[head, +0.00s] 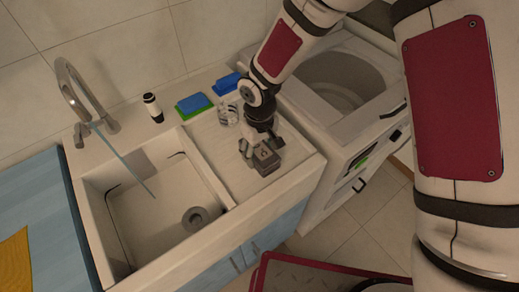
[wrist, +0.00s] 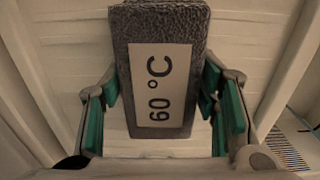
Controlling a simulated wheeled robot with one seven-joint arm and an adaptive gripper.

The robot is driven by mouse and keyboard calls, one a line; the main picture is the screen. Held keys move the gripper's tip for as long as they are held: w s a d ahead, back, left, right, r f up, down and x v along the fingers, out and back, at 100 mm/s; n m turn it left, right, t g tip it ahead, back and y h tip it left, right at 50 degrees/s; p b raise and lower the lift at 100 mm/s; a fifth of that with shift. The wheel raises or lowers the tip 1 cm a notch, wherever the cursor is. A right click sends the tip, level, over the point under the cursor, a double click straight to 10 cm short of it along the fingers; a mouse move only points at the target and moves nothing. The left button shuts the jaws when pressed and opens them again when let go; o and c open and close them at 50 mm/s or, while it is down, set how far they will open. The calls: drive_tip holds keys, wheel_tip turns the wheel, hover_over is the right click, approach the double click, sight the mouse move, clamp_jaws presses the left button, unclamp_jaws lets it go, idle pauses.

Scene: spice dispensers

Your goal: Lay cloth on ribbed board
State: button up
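A dark grey, speckled block (wrist: 193,22) with a pale "60 °C" label fills the middle of the wrist view; it may be the cloth, folded. In the head view the block (head: 266,161) is at the lower end of my gripper (head: 258,150). In the wrist view the green-padded fingers (wrist: 162,90) lie along both its sides and seem to touch it. The ribbed board (head: 235,178) is the pale draining surface right of the sink, with the block over its right part. I cannot tell whether the block touches it.
The sink basin (head: 135,222) with a tap (head: 72,85) lies left of the board. Behind are a small black-and-white bottle (head: 152,107), a blue-green sponge (head: 194,104), a blue item (head: 228,83) and a clear glass (head: 229,115). The board's left part is clear.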

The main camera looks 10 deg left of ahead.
sight(260, 149)
drive_tip(key=shift+o, duration=1.1)
wheel_tip(260, 149, up, 12)
drive_tip(key=shift+r+b, duration=0.15)
drive_tip(key=shift+b, duration=0.15)
